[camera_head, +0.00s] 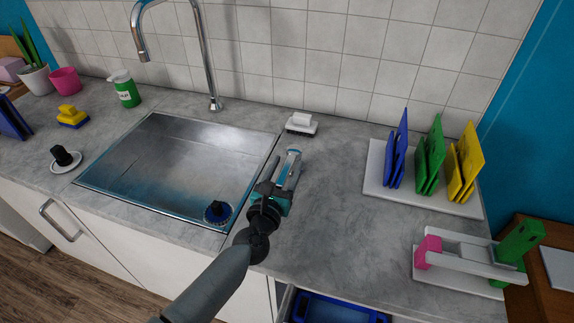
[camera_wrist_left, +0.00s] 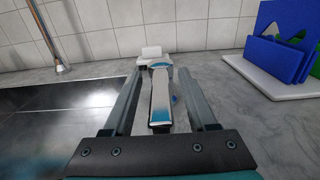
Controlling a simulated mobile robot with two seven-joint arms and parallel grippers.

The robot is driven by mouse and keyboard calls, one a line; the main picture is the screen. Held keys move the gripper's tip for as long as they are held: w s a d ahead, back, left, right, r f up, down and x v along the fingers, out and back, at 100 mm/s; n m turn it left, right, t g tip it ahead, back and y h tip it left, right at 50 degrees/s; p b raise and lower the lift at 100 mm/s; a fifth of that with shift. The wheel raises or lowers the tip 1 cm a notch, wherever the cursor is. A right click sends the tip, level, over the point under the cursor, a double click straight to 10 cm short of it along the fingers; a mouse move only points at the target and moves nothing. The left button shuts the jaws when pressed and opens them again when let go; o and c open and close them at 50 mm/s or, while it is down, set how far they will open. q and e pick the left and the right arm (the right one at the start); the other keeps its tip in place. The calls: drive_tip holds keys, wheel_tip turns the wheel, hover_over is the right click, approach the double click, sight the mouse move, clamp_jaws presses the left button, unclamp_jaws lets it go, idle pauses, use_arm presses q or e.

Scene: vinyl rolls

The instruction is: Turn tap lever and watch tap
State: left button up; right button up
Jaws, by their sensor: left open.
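The chrome tap (camera_head: 207,60) stands behind the sink, its curved spout over the basin. No water shows coming from the spout. A shiny bar with bluish reflections, which looks like the tap lever (camera_wrist_left: 161,95), stands on the counter right of the sink. My left gripper (camera_head: 288,162) is open, with one finger on each side of this bar; in the left wrist view (camera_wrist_left: 159,75) a gap shows between the bar and each finger. The bar's base is hidden by the gripper. My right gripper is not in view.
A white-handled block (camera_head: 301,123) lies just beyond the gripper. A white rack (camera_head: 374,170) with coloured boards stands right. A drawer (camera_head: 340,309) is open below.

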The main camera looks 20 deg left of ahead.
use_arm(q)
drive_tip(key=shift+w, duration=0.35)
clamp_jaws()
idle(0.3)
idle(1.0)
